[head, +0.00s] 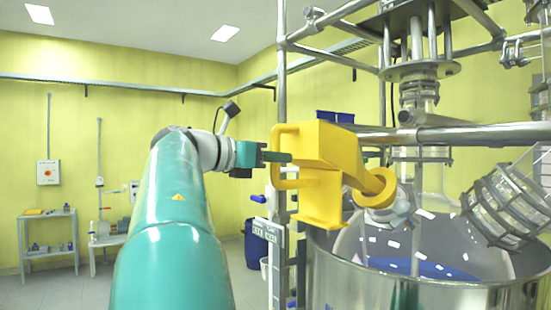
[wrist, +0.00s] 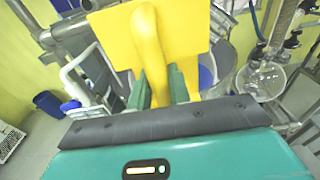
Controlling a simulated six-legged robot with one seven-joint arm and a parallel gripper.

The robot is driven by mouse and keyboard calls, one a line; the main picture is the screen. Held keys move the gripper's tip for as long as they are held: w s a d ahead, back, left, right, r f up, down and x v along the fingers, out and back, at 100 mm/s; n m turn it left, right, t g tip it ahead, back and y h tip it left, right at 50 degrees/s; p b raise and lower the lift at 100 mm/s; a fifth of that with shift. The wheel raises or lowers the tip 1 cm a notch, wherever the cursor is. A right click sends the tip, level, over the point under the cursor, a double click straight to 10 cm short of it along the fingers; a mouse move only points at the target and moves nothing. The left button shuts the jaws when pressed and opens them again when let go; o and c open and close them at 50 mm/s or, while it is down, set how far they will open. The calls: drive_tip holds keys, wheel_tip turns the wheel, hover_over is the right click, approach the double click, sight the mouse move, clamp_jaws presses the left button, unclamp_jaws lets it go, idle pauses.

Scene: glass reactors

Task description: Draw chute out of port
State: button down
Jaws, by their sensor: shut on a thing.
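The yellow chute (head: 325,150) is a box-like hopper with a bar handle on its left side and a round spout end at lower right. My gripper (head: 279,158) reaches in from the left and is shut on the chute's handle. In the wrist view the chute (wrist: 192,28) fills the top middle, and its handle runs down between the fingers of my gripper (wrist: 163,93). The spout's yellow collar is right at the pale port (head: 385,218) on the reactor's top. The collar hides the port's mouth, so I cannot tell how deep the spout sits.
A large steel vessel (head: 425,293) stands below the port. Steel frame pipes (head: 281,100) rise close behind the chute, and a caged glass part (head: 505,208) hangs at right. A grey side table (head: 48,240) stands far left.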

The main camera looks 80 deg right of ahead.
drive_tip(key=r+v, duration=0.1)
drive_tip(key=v, duration=1.1)
idle(0.8)
drive_tip(key=shift+w, duration=0.15)
